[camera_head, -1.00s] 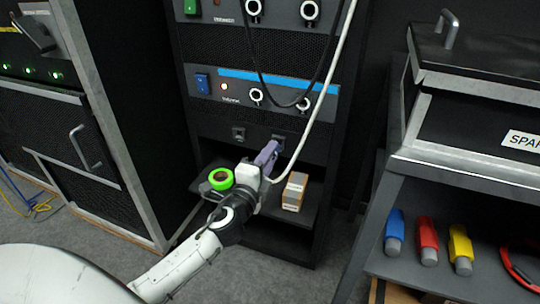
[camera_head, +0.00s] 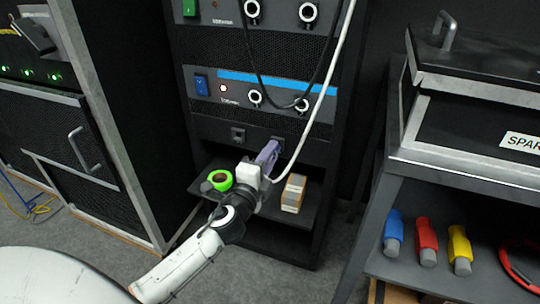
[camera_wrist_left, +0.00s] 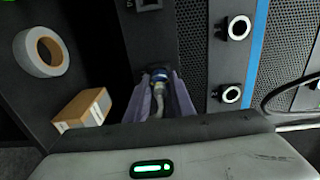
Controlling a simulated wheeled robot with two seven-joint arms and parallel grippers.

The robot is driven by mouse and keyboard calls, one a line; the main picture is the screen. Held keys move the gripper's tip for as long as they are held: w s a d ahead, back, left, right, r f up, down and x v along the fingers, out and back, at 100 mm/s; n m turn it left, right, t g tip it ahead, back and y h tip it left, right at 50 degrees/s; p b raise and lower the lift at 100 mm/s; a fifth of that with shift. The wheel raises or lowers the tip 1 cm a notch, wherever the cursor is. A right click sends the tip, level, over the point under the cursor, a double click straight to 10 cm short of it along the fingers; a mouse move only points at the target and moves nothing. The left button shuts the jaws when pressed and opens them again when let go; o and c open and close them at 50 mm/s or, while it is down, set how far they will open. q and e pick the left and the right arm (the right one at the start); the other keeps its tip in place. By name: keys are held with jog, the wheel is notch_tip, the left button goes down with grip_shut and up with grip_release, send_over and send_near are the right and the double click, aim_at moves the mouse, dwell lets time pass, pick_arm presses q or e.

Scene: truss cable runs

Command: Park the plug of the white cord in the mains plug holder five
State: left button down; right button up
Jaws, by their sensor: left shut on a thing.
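My left gripper (camera_head: 272,150) is at the lower black panel of the middle rack, its purple fingers pointing at the panel. It is shut on the plug (camera_wrist_left: 158,76), which shows a blue ring and a pale grey tail between the fingers in the left wrist view. The white cord (camera_head: 322,95) hangs from above and curves down to the gripper. The plug's front end is at the right-hand panel holder (camera_head: 278,139), mostly hidden by the fingers; I cannot tell how deep it sits. Another holder (camera_head: 238,135) is to its left, empty. My right gripper is out of view.
A shelf below the panel carries a green tape roll (camera_head: 220,180) and a small cardboard box (camera_head: 293,193), close to the gripper. A black cable (camera_head: 262,75) hangs above on the rack units. A trolley with coloured connectors (camera_head: 428,242) stands at right.

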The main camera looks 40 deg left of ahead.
pick_arm(q)
jog(key=shift+w+a, duration=0.1)
jog(key=shift+w, duration=0.3)
dwell(0.9)
jog(key=c, duration=1.4)
grip_release()
jog(key=shift+c, duration=0.2)
jog(key=shift+s, duration=0.1)
jog(key=shift+v, duration=2.4)
jog(key=shift+v, duration=2.05)
